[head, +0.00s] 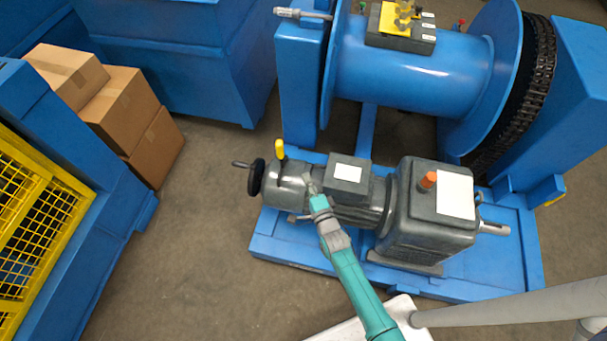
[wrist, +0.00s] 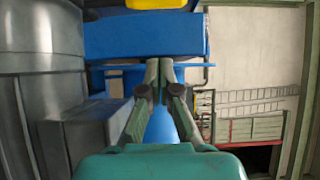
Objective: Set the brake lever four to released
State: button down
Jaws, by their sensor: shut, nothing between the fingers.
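A lever with a yellow grip (head: 279,150) stands up on the brake end of the grey motor (head: 290,187). I see no number on it, so I cannot tell whether it is lever four. My gripper (head: 309,180) is over the motor, to the right of the yellow grip and below it in the head view, apart from the grip. In the wrist view my gripper's fingertips (wrist: 159,65) meet with nothing between them. A yellow part (wrist: 155,4) is cut off at the top edge there; I cannot tell what it is.
A black handwheel (head: 257,177) sits left of the lever. A grey gearbox (head: 430,220) with an orange cap is to the right. The blue drum (head: 410,75) and chain (head: 538,75) stand behind. Cardboard boxes (head: 118,105) and a yellow mesh guard (head: 30,230) are at the left.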

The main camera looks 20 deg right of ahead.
aim_at(281, 156)
jog(key=w+a, duration=0.2)
jog(key=w, duration=0.9)
jog(key=shift+a, duration=0.2)
